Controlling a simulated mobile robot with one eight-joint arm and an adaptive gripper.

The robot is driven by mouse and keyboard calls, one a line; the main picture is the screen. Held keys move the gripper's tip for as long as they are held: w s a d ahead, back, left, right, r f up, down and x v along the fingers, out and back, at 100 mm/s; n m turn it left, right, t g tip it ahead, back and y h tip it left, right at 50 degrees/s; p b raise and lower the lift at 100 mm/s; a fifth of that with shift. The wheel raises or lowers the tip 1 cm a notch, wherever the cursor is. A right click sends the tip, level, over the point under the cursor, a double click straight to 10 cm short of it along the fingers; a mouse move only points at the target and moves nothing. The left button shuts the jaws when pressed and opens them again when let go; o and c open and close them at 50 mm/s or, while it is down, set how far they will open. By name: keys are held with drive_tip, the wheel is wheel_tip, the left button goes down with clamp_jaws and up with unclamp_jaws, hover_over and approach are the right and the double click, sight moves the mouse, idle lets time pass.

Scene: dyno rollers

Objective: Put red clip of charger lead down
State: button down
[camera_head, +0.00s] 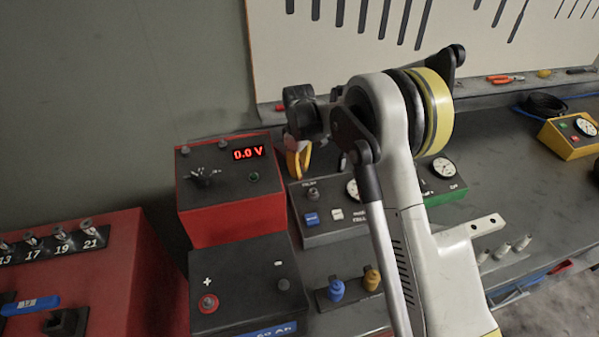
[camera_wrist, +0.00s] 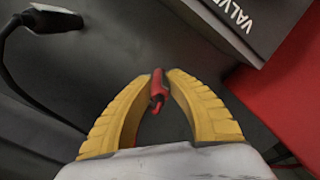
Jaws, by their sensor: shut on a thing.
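The red clip (camera_wrist: 157,92) sits between the yellow fingertips of my gripper (camera_wrist: 157,80) in the wrist view. The gripper is shut on it, over a dark grey surface. In the head view my gripper (camera_head: 300,160) is partly hidden by my own arm, and its yellow finger shows just right of the red charger box (camera_head: 235,215) with its 0.0 V display. The clip cannot be made out in the head view. The battery (camera_head: 245,290), with plus and minus posts, stands in front of the charger.
A grey box with gauge and switches (camera_head: 325,238) stands right of the charger; a green gauge box (camera_head: 443,183) is beyond my arm. Blue (camera_head: 336,289) and yellow (camera_head: 372,278) connectors stand in front. A red socket rack (camera_head: 110,270) is at left. A black cable (camera_wrist: 12,65) shows in the wrist view.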

drive_tip(key=shift+r, duration=0.1)
drive_tip(key=c, duration=1.4)
unclamp_jaws()
